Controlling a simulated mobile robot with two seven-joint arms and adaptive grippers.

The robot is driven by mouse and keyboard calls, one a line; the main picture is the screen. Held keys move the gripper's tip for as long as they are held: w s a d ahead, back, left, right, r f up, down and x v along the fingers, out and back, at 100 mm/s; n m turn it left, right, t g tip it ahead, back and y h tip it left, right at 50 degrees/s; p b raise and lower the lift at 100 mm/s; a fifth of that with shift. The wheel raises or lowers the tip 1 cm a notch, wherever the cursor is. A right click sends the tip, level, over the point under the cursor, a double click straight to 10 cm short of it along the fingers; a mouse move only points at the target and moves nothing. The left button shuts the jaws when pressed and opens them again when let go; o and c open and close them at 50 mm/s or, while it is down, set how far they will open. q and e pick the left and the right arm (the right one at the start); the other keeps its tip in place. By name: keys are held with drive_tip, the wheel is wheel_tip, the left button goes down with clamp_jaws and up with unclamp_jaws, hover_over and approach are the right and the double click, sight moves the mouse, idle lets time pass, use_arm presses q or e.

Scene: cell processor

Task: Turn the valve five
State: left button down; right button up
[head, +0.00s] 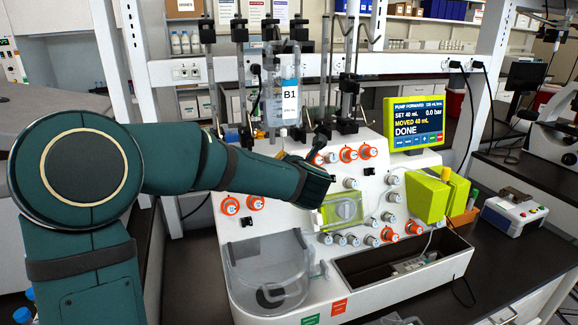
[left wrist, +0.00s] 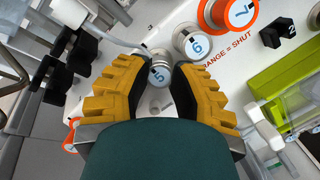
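Valve five (left wrist: 160,76) is a small grey knob with a blue "5" on its pale face, on the white sloped panel. My left gripper (left wrist: 161,72) has its two yellow ribbed fingers on either side of this knob, with the fingertips close against its sides. In the head view my left arm reaches in from the left, and its gripper (head: 318,150) is at the upper part of the panel, where hand and wrist hide valve five. My right gripper is in neither view.
Valve six (left wrist: 196,45) sits close to the right finger, and valve seven (left wrist: 240,12) with an orange collar lies beyond. Black clips (left wrist: 70,60) stand left of the fingers. A bag marked B1 (head: 289,100) hangs behind; the screen (head: 417,120) reads DONE.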

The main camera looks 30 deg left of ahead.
use_arm(q)
drive_tip(key=shift+r, duration=0.1)
use_arm(e)
drive_tip(key=shift+r, duration=0.2)
use_arm(q)
drive_tip(key=shift+m+h+p, duration=0.7)
drive_tip(key=shift+m+p, duration=2.75)
drive_tip(key=shift+m, duration=0.15)
use_arm(e)
wheel_tip(320, 180, up, 7)
drive_tip(key=w, duration=0.1)
drive_tip(key=shift+w+d+f+t, duration=0.15)
drive_tip(key=shift+w+f+t, duration=0.05)
drive_tip(key=shift+w+t, duration=0.15)
use_arm(q)
drive_tip(key=c, duration=0.7)
unclamp_jaws()
drive_tip(key=shift+c, duration=0.2)
